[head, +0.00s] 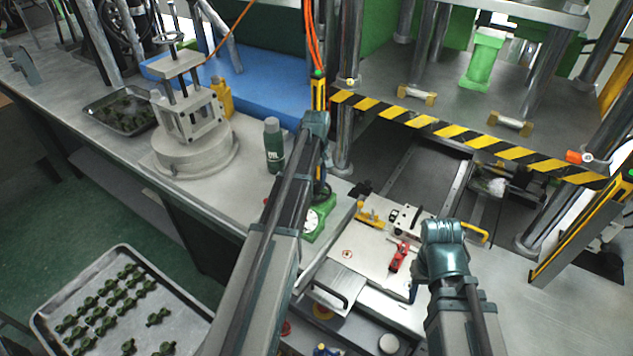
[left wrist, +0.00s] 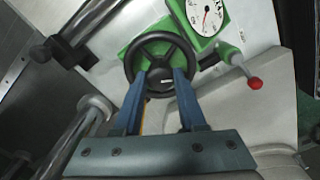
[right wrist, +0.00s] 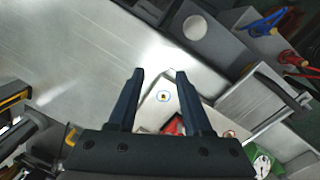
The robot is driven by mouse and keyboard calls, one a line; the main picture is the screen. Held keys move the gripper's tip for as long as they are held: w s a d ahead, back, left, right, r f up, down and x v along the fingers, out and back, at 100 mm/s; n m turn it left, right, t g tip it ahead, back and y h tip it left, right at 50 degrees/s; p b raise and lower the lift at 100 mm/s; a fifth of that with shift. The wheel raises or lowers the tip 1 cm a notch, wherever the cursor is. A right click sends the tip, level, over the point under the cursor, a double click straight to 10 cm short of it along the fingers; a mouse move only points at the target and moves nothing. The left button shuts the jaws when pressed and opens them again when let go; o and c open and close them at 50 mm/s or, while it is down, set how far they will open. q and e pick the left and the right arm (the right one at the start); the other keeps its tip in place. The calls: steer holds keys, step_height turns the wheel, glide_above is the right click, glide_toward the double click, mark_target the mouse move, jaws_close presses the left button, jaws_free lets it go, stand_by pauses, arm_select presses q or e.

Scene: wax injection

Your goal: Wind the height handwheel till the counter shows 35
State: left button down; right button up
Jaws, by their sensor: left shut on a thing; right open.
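The black handwheel (left wrist: 158,80) sits on a green housing (left wrist: 118,34) in the left wrist view. My left gripper (left wrist: 163,74) is shut on the handwheel, with its two blue fingers reaching over the rim at the hub. A white round dial (left wrist: 206,14) with a red needle is just beyond the wheel; it also shows in the head view (head: 313,221). I cannot read any counter digits. In the head view my left arm largely hides the wheel. My right gripper (right wrist: 160,73) is open and empty above the machine's pale top.
A red clamp (head: 400,257) lies on the plate by my right arm. A green bottle (head: 273,145) stands behind my left arm. A tray of green parts (head: 190,300) is at lower left.

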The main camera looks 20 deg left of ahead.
mark_target(316, 183)
arm_select(q)
steer(key=n, duration=0.5)
steer(key=shift+n, duration=0.4)
stand_by(0.4)
steer(key=shift+c, duration=2.4)
jaws_free()
steer(key=shift+r, duration=0.1)
step_height(316, 183, up, 14)
steer(key=p, duration=1.3)
steer(key=shift+p, duration=0.4)
steer(key=shift+f, duration=0.2)
